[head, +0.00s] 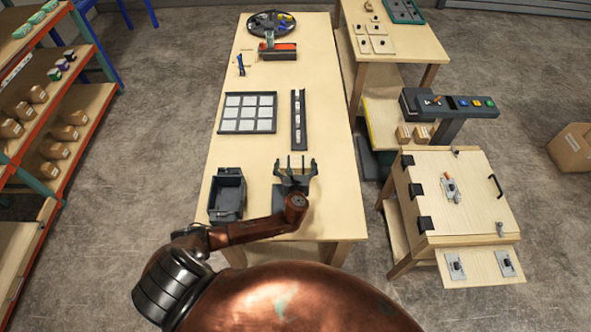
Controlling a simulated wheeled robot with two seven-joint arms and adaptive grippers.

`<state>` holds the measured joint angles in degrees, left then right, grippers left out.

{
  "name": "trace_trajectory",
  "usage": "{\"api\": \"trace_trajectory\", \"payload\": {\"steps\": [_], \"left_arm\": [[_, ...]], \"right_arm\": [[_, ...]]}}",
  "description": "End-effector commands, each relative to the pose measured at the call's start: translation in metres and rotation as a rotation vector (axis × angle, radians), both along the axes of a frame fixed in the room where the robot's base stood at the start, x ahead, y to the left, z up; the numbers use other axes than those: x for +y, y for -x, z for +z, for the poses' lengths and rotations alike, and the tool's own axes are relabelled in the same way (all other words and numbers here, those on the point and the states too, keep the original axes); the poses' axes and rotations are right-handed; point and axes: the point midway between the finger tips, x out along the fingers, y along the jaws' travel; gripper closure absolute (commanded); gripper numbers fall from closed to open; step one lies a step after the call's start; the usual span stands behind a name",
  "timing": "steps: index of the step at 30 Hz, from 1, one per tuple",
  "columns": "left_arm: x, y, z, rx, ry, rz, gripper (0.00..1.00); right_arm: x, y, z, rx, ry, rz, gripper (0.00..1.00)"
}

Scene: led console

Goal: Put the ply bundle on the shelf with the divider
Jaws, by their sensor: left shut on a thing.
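My left gripper (295,166) is over the near part of the long wooden table (265,148), its dark fingers pointing away from me. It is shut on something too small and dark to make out. I cannot pick out a ply bundle for certain. At the left edge stands a rack with several wooden shelves (62,112) holding small cartons and coloured items. I cannot tell which shelf has a divider. My right gripper is not in view.
A dark bin (229,192) stands left of my left gripper. Beyond it lie a grid tray (248,113) and a narrow dark rail (298,120). A console (448,104) and hinged panel bench (463,196) stand right. Floor is clear between rack and table.

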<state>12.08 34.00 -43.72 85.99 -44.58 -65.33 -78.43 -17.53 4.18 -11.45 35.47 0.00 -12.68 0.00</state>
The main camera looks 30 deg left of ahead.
Motion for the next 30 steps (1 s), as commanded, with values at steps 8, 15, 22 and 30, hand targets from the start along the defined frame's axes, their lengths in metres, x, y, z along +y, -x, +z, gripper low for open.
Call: {"api": "trace_trajectory", "payload": {"steps": [8, 15, 22, 30], "left_arm": [[0.000, 0.000, 0.000, 0.000, 0.001, 0.000, 0.43], [0.000, -0.001, 0.002, -0.004, 0.000, 0.001, 0.51], [0.000, -0.001, 0.006, -0.004, 0.001, 0.001, 0.51], [-0.004, 0.008, 0.044, -0.006, 0.004, -0.001, 0.51]], "right_arm": [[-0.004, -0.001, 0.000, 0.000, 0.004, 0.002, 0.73], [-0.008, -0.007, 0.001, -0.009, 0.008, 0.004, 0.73], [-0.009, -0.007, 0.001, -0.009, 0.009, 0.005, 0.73], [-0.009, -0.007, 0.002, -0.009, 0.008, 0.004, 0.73]]}}
